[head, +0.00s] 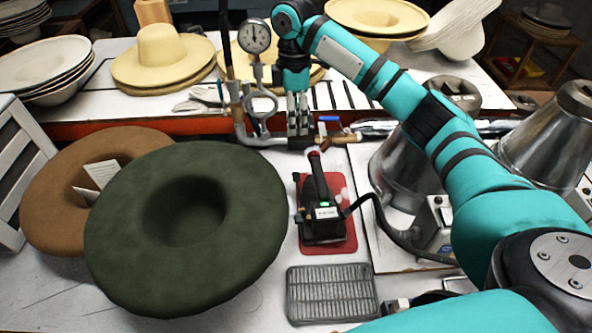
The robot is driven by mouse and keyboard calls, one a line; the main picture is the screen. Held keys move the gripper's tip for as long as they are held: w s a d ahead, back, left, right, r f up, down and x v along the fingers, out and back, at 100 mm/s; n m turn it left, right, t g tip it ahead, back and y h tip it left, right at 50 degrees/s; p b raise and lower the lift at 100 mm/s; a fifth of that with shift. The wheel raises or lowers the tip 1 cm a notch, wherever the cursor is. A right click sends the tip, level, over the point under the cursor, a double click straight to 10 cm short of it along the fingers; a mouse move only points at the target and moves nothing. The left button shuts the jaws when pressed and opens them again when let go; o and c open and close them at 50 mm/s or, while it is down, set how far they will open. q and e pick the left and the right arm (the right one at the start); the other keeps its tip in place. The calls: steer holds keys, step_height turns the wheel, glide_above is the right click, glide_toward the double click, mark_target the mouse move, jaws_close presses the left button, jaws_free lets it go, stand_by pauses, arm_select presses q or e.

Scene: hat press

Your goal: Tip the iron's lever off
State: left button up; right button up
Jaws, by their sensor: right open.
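The black iron (322,222) rests on a red mat (347,192) in the middle of the table. A small green light glows on its body above a white label, and its dark handle points away from me, with a reddish end. A small part sticks out at its left side; I cannot tell clearly which part is the lever. My right gripper (298,133) points down, open and empty, beyond the handle's far end and slightly left of it, apart from the iron. My left gripper is not in view.
A dark green hat (120,235) and a brown hat (45,215) lie left of the iron. A ribbed metal plate (330,292) is in front. A pressure gauge (254,37) with pipes stands beside my gripper. Metal cones (400,170) stand right; a cable runs from the iron.

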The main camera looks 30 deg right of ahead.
mark_target(296, 176)
steer(key=f, duration=0.5)
steer(key=s+f+p, duration=0.1)
steer(key=f, duration=0.5)
steer(key=f+p, duration=0.1)
steer(key=f, duration=0.4)
steer(key=shift+s+a+f, duration=0.25)
steer(key=shift+s+f, duration=0.05)
steer(key=shift+f, duration=0.05)
jaws_close()
